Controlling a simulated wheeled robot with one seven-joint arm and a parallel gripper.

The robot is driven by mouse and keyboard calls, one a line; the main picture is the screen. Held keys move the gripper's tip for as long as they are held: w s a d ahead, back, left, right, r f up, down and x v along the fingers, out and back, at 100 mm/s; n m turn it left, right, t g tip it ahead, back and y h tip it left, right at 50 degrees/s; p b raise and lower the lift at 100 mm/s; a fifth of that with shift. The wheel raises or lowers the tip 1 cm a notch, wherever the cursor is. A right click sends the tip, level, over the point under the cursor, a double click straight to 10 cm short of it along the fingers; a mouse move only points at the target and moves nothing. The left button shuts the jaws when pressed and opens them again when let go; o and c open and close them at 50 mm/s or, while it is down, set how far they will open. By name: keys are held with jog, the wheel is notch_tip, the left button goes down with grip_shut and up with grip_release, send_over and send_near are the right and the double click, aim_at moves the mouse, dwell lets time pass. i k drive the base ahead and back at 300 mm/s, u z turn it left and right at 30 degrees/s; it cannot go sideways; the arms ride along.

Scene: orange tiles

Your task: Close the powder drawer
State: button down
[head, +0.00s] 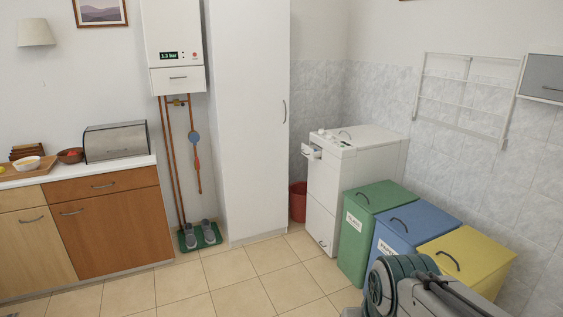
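The powder drawer (311,152) is a small white drawer at the upper left front of the white washing machine (372,168). It sticks out from the machine's front, pulled open. The machine stands against the tiled wall, right of the tall white cabinet. Part of my own arm shows at the bottom right, well in front of the machine. My gripper is not in view.
Green (368,226), blue (410,232) and yellow (468,262) bins stand in a row right of and in front of the machine. A red bucket (298,202) is left of it. The tiled floor (262,278) in front is clear. A tall white cabinet (245,120) stands left.

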aim_at(307, 150)
jog(key=u, duration=0.1)
jog(key=i, duration=4.05)
